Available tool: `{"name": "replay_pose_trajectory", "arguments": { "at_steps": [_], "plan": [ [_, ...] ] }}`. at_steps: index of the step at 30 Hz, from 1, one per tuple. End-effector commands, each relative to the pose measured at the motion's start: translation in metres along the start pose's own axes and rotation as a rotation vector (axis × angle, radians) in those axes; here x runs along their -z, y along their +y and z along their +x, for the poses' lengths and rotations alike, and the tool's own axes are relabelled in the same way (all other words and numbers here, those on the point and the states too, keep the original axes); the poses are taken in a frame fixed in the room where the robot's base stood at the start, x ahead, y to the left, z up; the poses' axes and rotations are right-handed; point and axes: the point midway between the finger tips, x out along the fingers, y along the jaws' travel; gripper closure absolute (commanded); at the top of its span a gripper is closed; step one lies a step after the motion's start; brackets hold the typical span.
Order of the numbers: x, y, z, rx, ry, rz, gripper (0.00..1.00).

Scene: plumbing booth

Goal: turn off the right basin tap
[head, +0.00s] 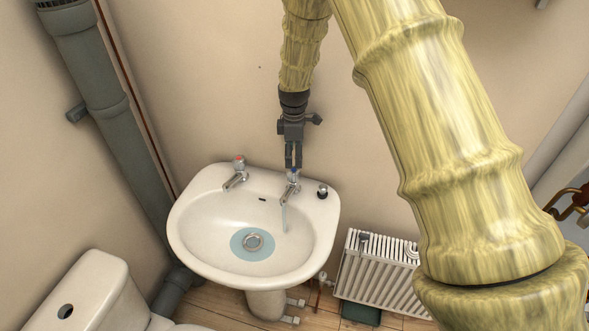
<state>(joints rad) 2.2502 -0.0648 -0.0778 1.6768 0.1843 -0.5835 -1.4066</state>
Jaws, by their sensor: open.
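The white basin (190,238) stands against the wall with two chrome taps on its back ledge. The right basin tap (289,190) has a bluish top partly hidden by my gripper, and a thin stream of water (285,218) runs from its spout. The left basin tap (236,176) has a red-marked top and shows no water. My gripper (293,165) points down directly above the right tap, its dark fingers at the tap's head. The fingers look close together, and I cannot tell whether they touch the tap.
Bluish water lies around the drain (253,241). A white radiator (378,272) stands low at right, a toilet cistern (88,292) at lower left, and a grey pipe (93,90) at left.

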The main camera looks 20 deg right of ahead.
Motion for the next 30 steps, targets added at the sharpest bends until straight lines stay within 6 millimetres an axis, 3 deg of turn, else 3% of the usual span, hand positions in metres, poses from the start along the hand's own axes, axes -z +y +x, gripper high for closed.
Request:
{"name": "replay_pose_trajectory", "arguments": {
  "at_steps": [15,21,30],
  "plan": [
    [-0.003,0.0,0.059,0.002,0.0,0.004,0.36],
    [-0.003,0.0,0.072,0.001,-0.001,0.003,0.36],
    [-0.003,0.0,0.075,0.0,0.0,0.003,0.36]
  ]
}}
